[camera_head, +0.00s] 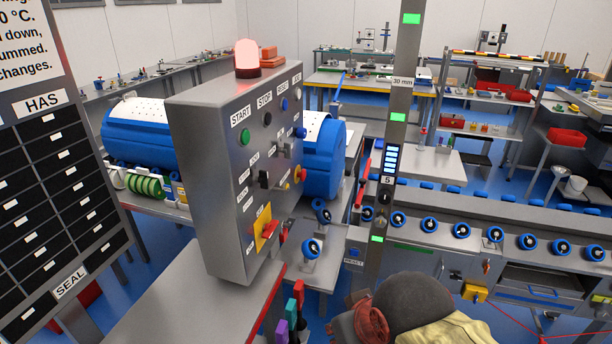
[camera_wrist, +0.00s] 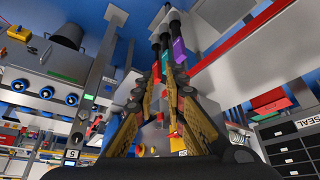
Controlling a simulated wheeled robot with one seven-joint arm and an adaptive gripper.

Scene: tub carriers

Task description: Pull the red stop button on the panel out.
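The grey control panel (camera_head: 215,180) stands left of centre in the head view, with labelled buttons and switches on its right-hand face. A small red knob (camera_head: 302,174) sticks out at the panel's right edge. A red handle (camera_head: 270,229) sits on a yellow plate lower on the same face. I cannot tell for sure which of these red parts is the stop button. My gripper (camera_wrist: 164,77) shows in the wrist view with a narrow gap between its fingertips and nothing held.
A green start button (camera_head: 245,136) and a lit red beacon (camera_head: 247,58) are on the panel. A metal post (camera_head: 396,120) stands right of it. Coloured-handled tools (camera_head: 292,312) stand below at the table edge. A dark rounded object (camera_head: 412,297) fills the lower right foreground.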

